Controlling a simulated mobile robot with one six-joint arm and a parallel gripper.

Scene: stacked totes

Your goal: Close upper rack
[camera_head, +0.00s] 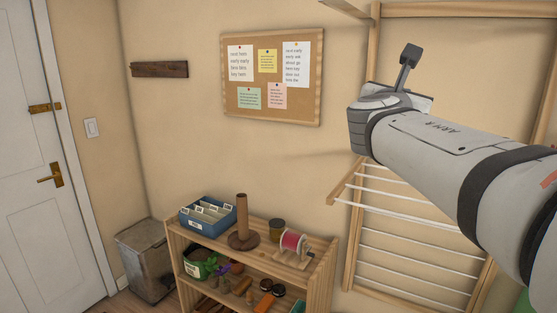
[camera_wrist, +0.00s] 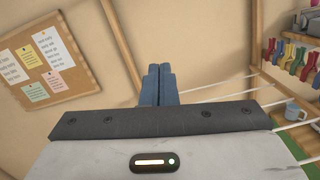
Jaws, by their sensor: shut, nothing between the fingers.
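The upper rack (camera_head: 345,9) is a pale wooden frame at the top of the head view. One side bar juts out from the wall frame, and most of the rack is cut off by the picture edge. A lower rack (camera_head: 345,182) with white rods also stands out from the wall, partly behind my arm. My gripper (camera_wrist: 158,85) shows in the wrist view with its blue-grey fingers together and empty, in front of bare wall between two wooden posts. In the head view its fingers are hidden behind my arm's end. I see no contact with either rack.
A wooden shelf (camera_head: 328,247) with a blue file box (camera_head: 207,216), a brown peg stand (camera_head: 242,222) and a red spool (camera_head: 292,242) stands below. A corkboard (camera_head: 271,75) hangs on the wall. Coloured items and a mug (camera_wrist: 296,112) are at the right.

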